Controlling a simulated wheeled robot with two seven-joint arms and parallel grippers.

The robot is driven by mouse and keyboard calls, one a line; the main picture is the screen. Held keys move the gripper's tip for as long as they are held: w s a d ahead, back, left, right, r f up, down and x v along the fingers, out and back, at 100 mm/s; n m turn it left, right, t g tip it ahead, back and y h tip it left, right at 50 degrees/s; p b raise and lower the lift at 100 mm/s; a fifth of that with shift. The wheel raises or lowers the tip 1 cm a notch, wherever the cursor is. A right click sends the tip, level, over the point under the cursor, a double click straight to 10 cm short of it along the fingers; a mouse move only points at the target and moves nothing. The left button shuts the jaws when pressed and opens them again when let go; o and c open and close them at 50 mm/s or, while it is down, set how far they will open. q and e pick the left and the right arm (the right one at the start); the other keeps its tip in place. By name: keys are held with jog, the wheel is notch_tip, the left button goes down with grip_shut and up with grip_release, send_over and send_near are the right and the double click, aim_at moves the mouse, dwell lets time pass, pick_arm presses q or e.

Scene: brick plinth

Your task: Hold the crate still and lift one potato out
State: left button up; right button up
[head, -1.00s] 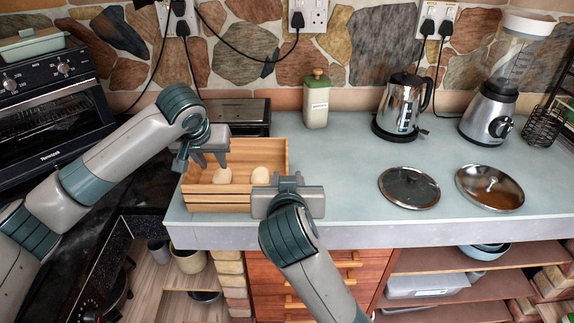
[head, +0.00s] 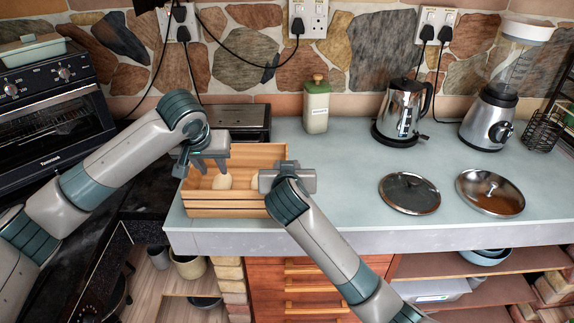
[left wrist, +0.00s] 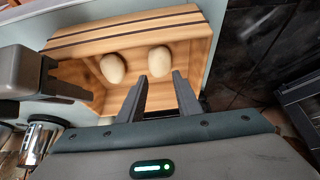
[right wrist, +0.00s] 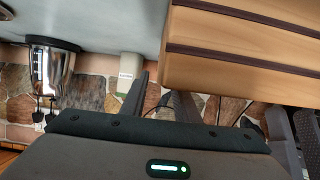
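The wooden slatted crate (head: 230,206) stands at the left end of the counter. It holds two pale potatoes, one at the left (head: 222,182) and one at the right (head: 255,179), which my right gripper partly hides in the head view. Both show whole in the left wrist view, one (left wrist: 113,68) beside the other (left wrist: 160,58). My left gripper (left wrist: 156,85) is open and empty, pointing down over the crate's left part. My right gripper (right wrist: 156,84) is open at the crate's right end. Its fingertips are close to the wall; I cannot tell if they touch it.
A green-lidded jar (head: 316,107) and a kettle (head: 403,110) stand behind. Two pan lids, one left (head: 409,193) and one right (head: 490,192), lie on the right of the counter. The counter between crate and lids is clear. An oven (head: 52,115) is at the left.

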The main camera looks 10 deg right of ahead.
jog(key=shift+x, duration=0.85)
grip_shut()
dwell(0.9)
